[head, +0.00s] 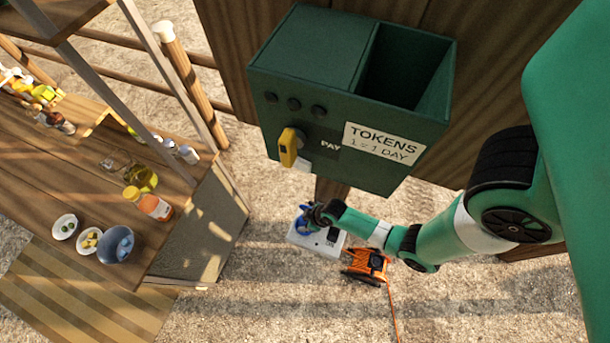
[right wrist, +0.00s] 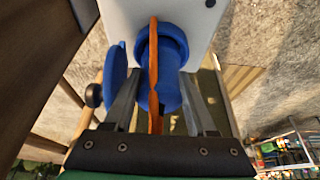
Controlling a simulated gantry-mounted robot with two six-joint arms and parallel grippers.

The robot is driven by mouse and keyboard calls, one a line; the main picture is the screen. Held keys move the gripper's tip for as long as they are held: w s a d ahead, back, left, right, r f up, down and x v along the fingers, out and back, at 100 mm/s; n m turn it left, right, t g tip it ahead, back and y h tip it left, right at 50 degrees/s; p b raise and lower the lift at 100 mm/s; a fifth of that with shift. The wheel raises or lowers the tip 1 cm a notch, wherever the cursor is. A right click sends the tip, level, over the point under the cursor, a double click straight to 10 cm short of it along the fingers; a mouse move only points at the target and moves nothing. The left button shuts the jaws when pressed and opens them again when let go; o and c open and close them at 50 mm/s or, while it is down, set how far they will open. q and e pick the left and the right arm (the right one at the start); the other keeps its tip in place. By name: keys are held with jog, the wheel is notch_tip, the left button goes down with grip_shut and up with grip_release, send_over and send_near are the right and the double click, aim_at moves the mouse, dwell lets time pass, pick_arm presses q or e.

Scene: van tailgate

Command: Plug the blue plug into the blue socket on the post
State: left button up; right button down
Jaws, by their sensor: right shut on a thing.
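In the head view my right gripper (head: 314,213) reaches down to a white socket box (head: 300,240) under the green token box. In the right wrist view the fingers of my right gripper (right wrist: 163,98) are closed on the sides of the blue plug (right wrist: 172,96). An orange cable (right wrist: 154,60) runs across the front of the plug. The plug lines up with the blue socket (right wrist: 180,42) on the white box (right wrist: 200,15) and meets or nearly meets it; how deep it sits is hidden. A blue round lid (right wrist: 115,72) stands open beside the socket. My left gripper is out of view.
An orange cable reel (head: 368,264) stands on the gravel right of the white box. The green token box (head: 310,150) with a yellow handle (head: 289,147) hangs above. A wooden counter (head: 85,185) with bowls and bottles is at left.

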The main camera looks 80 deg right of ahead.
jog(key=shift+f, duration=0.35)
jog(key=shift+c, duration=0.6)
grip_release()
jog(key=p+v, duration=0.7)
jog(key=v, duration=0.4)
jog(key=shift+r, duration=0.35)
jog(key=shift+a, duration=0.1)
